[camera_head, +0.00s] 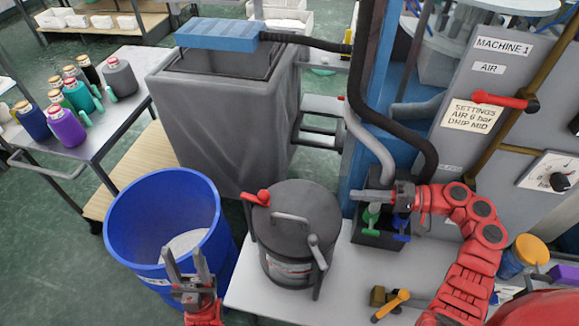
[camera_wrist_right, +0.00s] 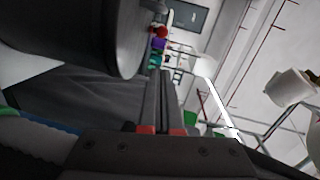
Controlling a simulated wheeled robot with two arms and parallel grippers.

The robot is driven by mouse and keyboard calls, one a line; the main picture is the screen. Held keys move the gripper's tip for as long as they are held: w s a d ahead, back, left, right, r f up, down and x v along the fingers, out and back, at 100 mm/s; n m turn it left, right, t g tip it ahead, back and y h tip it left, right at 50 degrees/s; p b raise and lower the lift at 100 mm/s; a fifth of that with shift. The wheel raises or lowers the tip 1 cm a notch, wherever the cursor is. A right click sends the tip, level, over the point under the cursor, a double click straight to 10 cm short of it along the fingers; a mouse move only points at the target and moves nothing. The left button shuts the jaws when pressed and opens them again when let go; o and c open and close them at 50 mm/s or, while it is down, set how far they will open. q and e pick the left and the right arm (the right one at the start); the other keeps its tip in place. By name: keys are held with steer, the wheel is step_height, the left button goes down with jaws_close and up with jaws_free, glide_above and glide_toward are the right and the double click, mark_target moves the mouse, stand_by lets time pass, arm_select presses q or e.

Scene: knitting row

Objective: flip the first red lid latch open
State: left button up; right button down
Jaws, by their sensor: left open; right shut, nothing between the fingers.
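The dark grey lidded pot (camera_head: 290,228) stands on a white table in the head view. A red lid latch (camera_head: 256,197) sits at its upper left rim, with a dark strap below it. A second latch with a grey knob (camera_head: 313,240) is at the front right rim. My left gripper (camera_head: 187,262) is open and empty, pointing up in front of the blue bin, left of the pot and apart from the latch. My right gripper (camera_head: 368,195) is shut and empty, right of the pot, pointing left. Its shut fingers also show in the right wrist view (camera_wrist_right: 160,88).
The blue bin (camera_head: 120,215) stands left of the pot. A black holder (camera_head: 365,233) with green and blue handles is below my right gripper. A yellow-handled valve (camera_head: 391,305) lies at the front. Hoses and a machine cabinet (camera_head: 470,150) stand behind.

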steer(key=shift+s+r, duration=0.15)
steer(key=shift+r, duration=0.05)
steer(key=p+x, duration=0.5)
steer(key=x, duration=1.4)
steer(key=shift+r, duration=0.1)
steer(key=shift+w+a, duration=0.25)
steer(key=shift+a, duration=0.25)
